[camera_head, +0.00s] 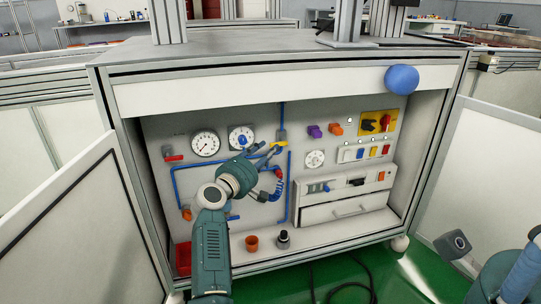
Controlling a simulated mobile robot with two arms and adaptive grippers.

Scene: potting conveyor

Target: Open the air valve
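A panel inside the open cabinet carries blue air pipes (288,190) and several fittings. A red-handled fitting (173,157) is on the panel's left side. Which of these is the air valve is not marked legibly. My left gripper (265,154) reaches in from below, its fingers apart, just left of and below the yellow handle. I cannot tell whether it touches the handle; nothing shows held. Part of my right arm is at the lower right; its gripper is out of view.
Two white gauges (205,143) are above left. A power supply (345,187), drawer and yellow switch plate (377,123) are on the right. A red bin (183,258), orange cup (252,243) and dark fitting (283,240) stand at the bottom. Open doors flank the cabinet.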

